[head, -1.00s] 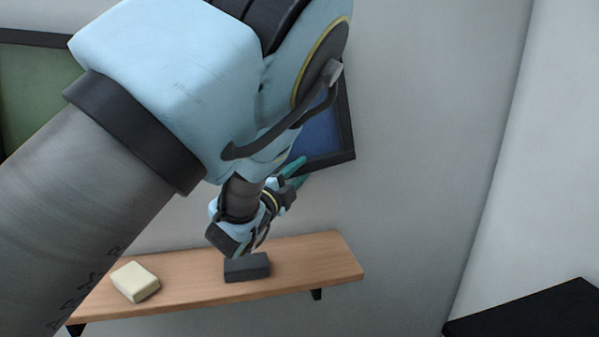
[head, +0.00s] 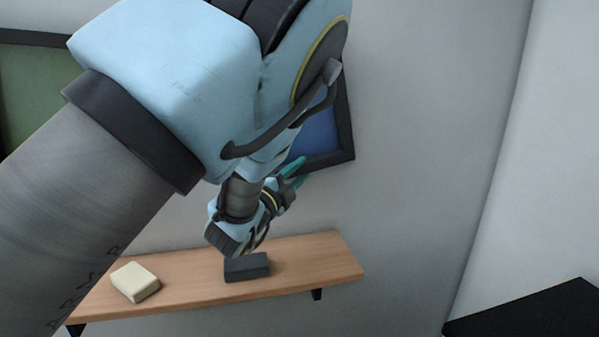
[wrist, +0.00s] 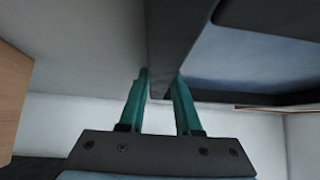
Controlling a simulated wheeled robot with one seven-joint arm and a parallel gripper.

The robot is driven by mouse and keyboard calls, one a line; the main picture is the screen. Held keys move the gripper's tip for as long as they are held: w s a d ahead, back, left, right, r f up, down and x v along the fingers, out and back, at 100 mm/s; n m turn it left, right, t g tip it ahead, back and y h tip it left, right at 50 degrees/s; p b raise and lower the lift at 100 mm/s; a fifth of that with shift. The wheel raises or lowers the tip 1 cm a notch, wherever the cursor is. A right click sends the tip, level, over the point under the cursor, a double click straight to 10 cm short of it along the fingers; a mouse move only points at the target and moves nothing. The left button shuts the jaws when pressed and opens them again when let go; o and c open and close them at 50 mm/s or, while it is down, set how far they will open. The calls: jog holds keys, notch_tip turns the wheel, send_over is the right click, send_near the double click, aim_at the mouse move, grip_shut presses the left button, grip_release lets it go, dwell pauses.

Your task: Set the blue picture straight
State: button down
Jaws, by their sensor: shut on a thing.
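The blue picture (head: 318,136) hangs on the grey wall in a dark frame, mostly hidden behind my arm in the head view. Its lower right corner shows, and the visible bottom edge slopes up to the right. My gripper (head: 297,170) is at that bottom edge, with its teal fingers pointing up at the frame. In the wrist view, my gripper (wrist: 160,82) has one finger on each side of the dark frame bar, and the blue picture (wrist: 250,62) fills the upper right. The jaws are shut on the frame.
A wooden shelf (head: 310,262) is below, holding a cream block (head: 134,281) and a dark block (head: 247,267). A green picture (head: 35,95) in a dark frame hangs at left. A black surface (head: 530,318) is at lower right. The wall to the right is bare.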

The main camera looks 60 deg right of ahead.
jog(key=shift+m+y, duration=0.8)
jog(key=shift+m, duration=0.1)
jog(key=w+a, duration=0.2)
jog(key=w+a+p, duration=0.1)
jog(key=w+a, duration=0.1)
jog(key=shift+a+f, duration=0.1)
jog(key=shift+f, duration=0.1)
jog(key=c, duration=0.6)
grip_release()
jog(key=a+b, duration=0.3)
jog(key=a, duration=0.7)
jog(key=shift+s+a, duration=0.25)
jog(key=shift+a, duration=0.15)
